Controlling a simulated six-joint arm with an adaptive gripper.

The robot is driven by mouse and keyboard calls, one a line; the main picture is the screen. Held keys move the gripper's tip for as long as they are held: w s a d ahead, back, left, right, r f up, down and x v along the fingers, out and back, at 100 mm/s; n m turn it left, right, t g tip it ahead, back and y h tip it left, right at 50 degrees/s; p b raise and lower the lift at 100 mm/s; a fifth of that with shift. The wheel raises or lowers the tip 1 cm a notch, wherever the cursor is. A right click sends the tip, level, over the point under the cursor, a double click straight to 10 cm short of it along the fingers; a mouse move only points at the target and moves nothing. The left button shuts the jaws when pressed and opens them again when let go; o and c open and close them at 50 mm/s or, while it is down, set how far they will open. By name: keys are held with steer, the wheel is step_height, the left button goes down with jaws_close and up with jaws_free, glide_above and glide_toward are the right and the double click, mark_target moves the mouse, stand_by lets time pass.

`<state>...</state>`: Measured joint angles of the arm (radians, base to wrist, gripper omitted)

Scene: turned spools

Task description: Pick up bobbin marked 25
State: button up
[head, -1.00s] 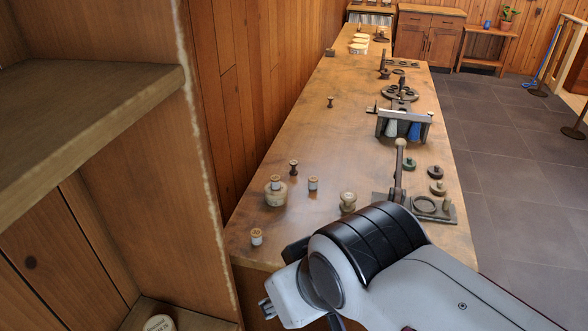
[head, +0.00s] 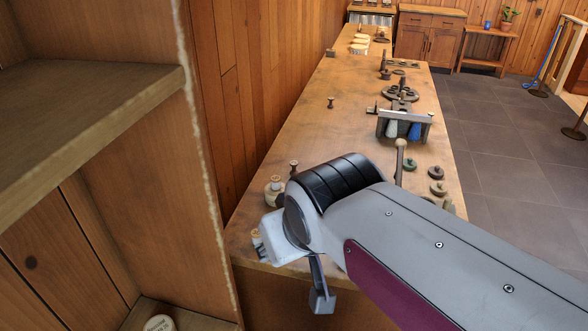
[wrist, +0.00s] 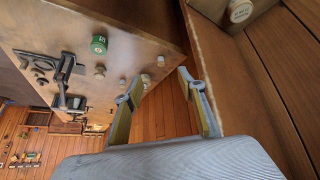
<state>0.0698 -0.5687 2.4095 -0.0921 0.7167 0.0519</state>
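I cannot read a clear 25 on any bobbin. In the wrist view a green bobbin (wrist: 98,45) with a light, blurred mark on its end stands on the bench, with smaller pale bobbins (wrist: 160,61) nearby. A round pale bobbin lies on the low shelf (head: 159,323), also in the wrist view (wrist: 240,10). My gripper (wrist: 157,82) is open and empty, its fingers apart.
The long wooden bench (head: 310,130) runs away from me along the plank wall. A metal fixture with a lever (wrist: 66,75) stands on it. A wooden shelf unit (head: 90,110) rises close on the left. The bench's middle has free room.

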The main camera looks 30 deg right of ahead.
steer(key=w+d+f+t+h, duration=0.1)
steer(key=w+d, duration=0.5)
steer(key=w, duration=0.3)
steer(key=w+d+m+t+h, duration=0.1)
steer(key=w+d, duration=0.4)
steer(key=w, duration=0.4)
steer(key=w+d+f+t, duration=0.1)
steer(key=w+d+t, duration=0.1)
steer(key=w+d, duration=0.55)
steer(key=w+d+f+t, duration=0.1)
steer(key=w+d+f, duration=0.4)
steer(key=w+f, duration=0.3)
steer(key=t+y, duration=0.2)
glide_toward(295, 162)
steer(key=shift+w+d+f+n, duration=0.1)
steer(key=shift+w+n, duration=0.1)
steer(key=shift+w, duration=0.3)
steer(key=shift+w+d+f+n, duration=0.1)
steer(key=shift+w+n, duration=0.1)
steer(key=shift+w, duration=0.35)
steer(key=shift+f, duration=0.1)
steer(key=shift+w, duration=0.1)
steer(key=shift+x, duration=1.2)
steer(key=shift+f, duration=0.1)
